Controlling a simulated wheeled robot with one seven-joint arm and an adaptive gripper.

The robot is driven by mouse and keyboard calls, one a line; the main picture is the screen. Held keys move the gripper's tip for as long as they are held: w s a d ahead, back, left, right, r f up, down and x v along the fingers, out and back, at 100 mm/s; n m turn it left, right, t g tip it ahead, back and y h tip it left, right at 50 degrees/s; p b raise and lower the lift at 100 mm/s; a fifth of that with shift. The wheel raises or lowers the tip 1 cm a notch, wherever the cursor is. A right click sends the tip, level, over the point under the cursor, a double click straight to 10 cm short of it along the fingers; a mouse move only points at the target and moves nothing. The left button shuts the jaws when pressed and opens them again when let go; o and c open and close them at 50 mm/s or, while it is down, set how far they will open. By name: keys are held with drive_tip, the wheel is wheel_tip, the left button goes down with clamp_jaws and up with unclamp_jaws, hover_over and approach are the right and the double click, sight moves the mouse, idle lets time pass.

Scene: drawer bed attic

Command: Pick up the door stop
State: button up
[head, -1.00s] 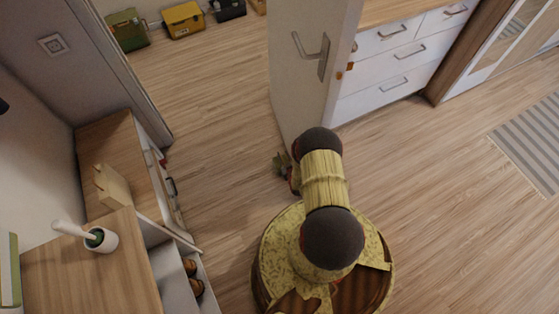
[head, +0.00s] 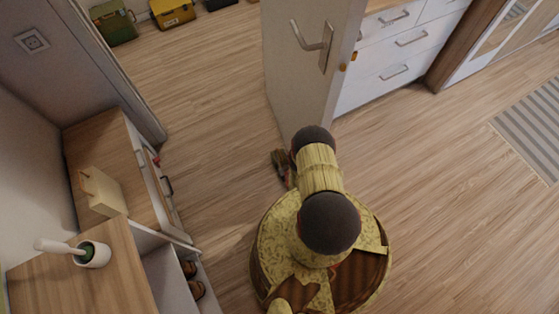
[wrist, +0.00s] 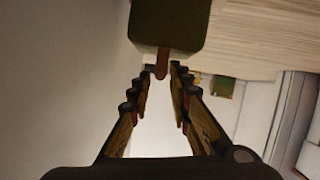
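A dark olive block (wrist: 170,24) with rounded corners fills the top middle of the wrist view, just beyond the fingertips. A small reddish-brown tongue (wrist: 162,63) sticks out below it, in line with the gap between my fingers. This may be the door stop, but I cannot be sure. My gripper (wrist: 163,75) is open, with a gap between its fingertips; I see nothing clasped. In the head view my gripper (head: 280,160) is low, near the floor, left of the door's lower edge. I cannot pick out the door stop there; my arm hides part of that spot.
The open white door (head: 300,80) stands close beside my gripper, with a white drawer unit (head: 400,45) behind it. Shoe cabinets (head: 110,170) line the left wall. Green (head: 112,22) and yellow (head: 172,12) toolboxes stand far back. The floor between is clear.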

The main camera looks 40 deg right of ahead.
drive_tip(key=shift+x, duration=0.8)
drive_tip(key=shift+c, duration=0.5)
drive_tip(key=c, duration=0.4)
drive_tip(key=shift+s+a, duration=0.1)
drive_tip(key=shift+r, duration=0.1)
